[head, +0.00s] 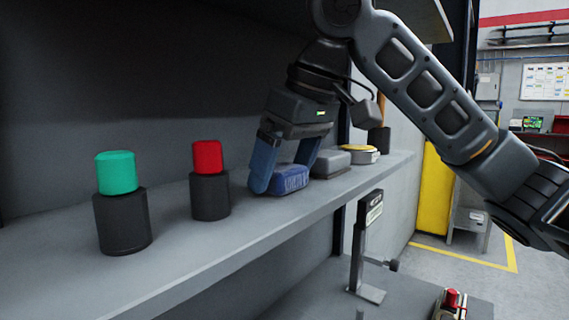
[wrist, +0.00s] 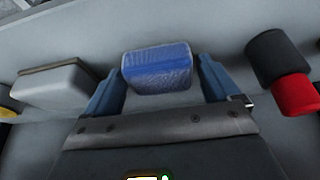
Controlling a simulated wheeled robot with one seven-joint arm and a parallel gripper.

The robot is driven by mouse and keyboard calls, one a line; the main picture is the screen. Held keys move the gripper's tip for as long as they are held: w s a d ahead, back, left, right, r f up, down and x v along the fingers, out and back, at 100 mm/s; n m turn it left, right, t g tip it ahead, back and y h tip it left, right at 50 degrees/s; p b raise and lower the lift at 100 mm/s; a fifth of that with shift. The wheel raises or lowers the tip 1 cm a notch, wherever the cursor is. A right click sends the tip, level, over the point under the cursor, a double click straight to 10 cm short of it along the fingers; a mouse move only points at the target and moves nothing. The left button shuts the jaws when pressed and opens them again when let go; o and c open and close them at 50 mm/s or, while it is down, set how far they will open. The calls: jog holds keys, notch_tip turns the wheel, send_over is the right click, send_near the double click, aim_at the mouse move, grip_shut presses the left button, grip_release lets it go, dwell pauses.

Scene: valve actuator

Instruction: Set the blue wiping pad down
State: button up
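The blue wiping pad (head: 291,179) appears to rest on the grey shelf (head: 200,258), near its front edge. It also shows in the wrist view (wrist: 158,68), between the two fingertips. My gripper (head: 283,176) reaches down over the pad with one blue finger on each side. The pad's underside is hidden.
A grey block (head: 330,163) and a yellow-topped round item (head: 361,153) lie right of the pad. A red-topped black cylinder (head: 210,196) and a green-topped one (head: 122,220) stand to its left. A bracket (head: 367,245) stands below the shelf.

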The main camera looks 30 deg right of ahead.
jog(key=shift+o, duration=0.8)
jog(key=shift+r, duration=0.1)
jog(key=shift+s+r, duration=0.1)
jog(key=shift+r, duration=0.05)
jog(key=s+d+b, duration=0.2)
jog(key=s+d, duration=0.2)
jog(key=s, duration=0.7)
jog(key=shift+s+d+r, duration=0.2)
jog(key=shift+d+r, duration=0.15)
jog(key=shift+r, duration=0.05)
